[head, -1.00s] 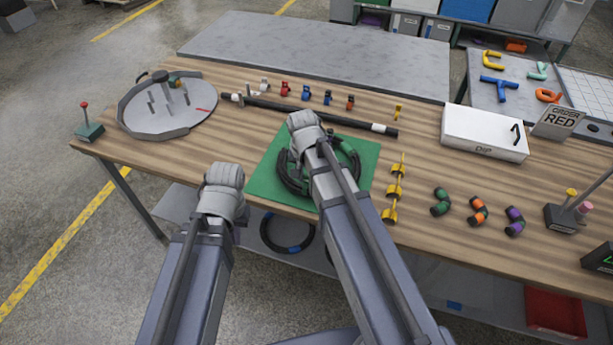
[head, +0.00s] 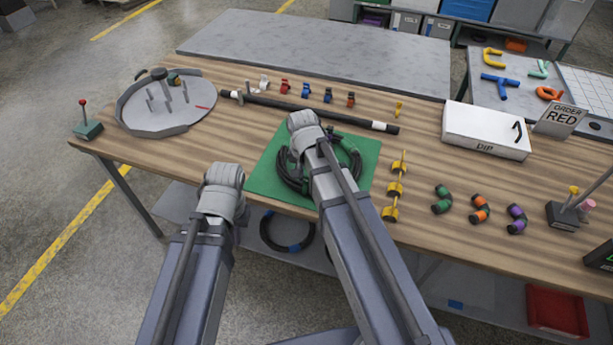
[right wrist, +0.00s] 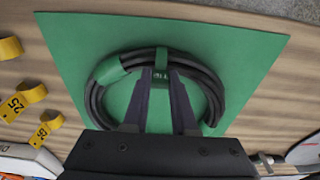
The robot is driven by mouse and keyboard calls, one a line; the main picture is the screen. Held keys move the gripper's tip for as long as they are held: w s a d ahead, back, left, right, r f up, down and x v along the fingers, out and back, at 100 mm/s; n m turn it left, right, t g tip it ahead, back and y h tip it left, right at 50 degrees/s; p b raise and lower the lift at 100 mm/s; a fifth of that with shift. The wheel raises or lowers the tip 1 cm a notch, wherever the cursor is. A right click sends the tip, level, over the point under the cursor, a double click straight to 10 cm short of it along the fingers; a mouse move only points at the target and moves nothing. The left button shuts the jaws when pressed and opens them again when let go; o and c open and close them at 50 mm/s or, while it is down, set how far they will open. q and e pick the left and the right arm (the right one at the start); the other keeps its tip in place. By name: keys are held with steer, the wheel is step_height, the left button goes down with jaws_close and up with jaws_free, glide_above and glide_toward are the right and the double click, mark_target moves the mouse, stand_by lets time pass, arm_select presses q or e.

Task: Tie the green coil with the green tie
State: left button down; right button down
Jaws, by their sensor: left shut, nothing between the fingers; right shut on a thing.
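The coil is a black hose loop with a green section (right wrist: 121,69), lying on a green mat (right wrist: 250,55); it also shows in the head view (head: 289,186), partly behind my right arm. The green tie (right wrist: 161,60) is a narrow band across the coil's strands at the top of the right wrist view. I cannot tell whether it closes underneath. My right gripper (right wrist: 161,78) is shut on the green tie, its fingertips at the band's inner end. My left gripper (head: 222,178) hangs left of the mat, before the table's front edge, shut and empty; its fingertips are hidden.
Yellow numbered tags (head: 396,188) stand right of the mat. Behind it lie a black bar (head: 310,112) and a row of small coloured clips (head: 306,90). A round grey fixture (head: 165,105) is at the left, a white box (head: 486,131) at the right. Another coil (head: 287,236) lies below the table.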

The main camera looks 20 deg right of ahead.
steer(key=shift+f+b, duration=0.45)
steer(key=shift+f, duration=0.1)
steer(key=c, duration=0.6)
jaws_free()
steer(key=shift+c, duration=0.2)
steer(key=shift+r, duration=0.15)
steer(key=r+p, duration=0.7)
steer(key=p, duration=0.1)
steer(key=shift+s+a+r, duration=0.25)
steer(key=shift+s+r, duration=0.1)
steer(key=shift+s, duration=0.05)
steer(key=shift+a+f, duration=0.1)
steer(key=s+a+n+g, duration=0.1)
steer(key=s+a+n, duration=0.8)
steer(key=s, duration=0.4)
steer(key=shift+s+a+n, duration=0.25)
steer(key=shift+a+n, duration=0.15)
steer(key=shift+n, duration=0.5)
